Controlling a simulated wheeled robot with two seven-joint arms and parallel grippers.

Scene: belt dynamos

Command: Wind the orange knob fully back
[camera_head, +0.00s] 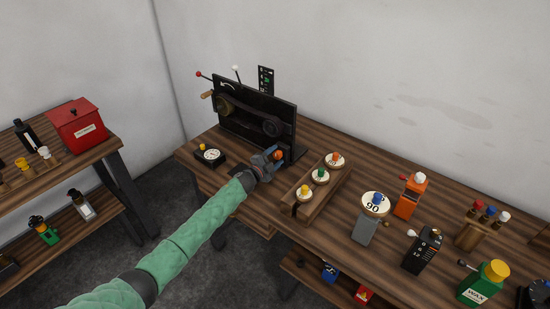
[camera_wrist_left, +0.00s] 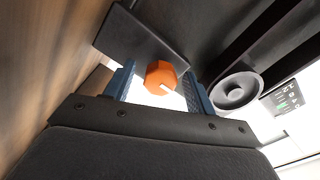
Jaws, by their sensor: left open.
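The orange knob (camera_wrist_left: 160,77) sits on the front of the black belt machine (camera_head: 256,112). In the wrist view it is a faceted orange knob with a white pointer line that points to the lower right. In the head view the knob (camera_head: 278,154) shows small at the machine's lower right. My left gripper (camera_head: 272,155) is at the knob, with its blue fingers open. In the wrist view the left gripper (camera_wrist_left: 160,88) has one finger on each side of the knob, with gaps visible. My right gripper is not in view.
A round dial gauge (camera_head: 209,155) stands left of my arm. A wooden rack (camera_head: 318,190) with several coloured knobs stands close on the right. Further right are an orange box (camera_head: 410,196), a black box (camera_head: 423,250) and a green wax can (camera_head: 484,284). A red box (camera_head: 78,125) is on the left bench.

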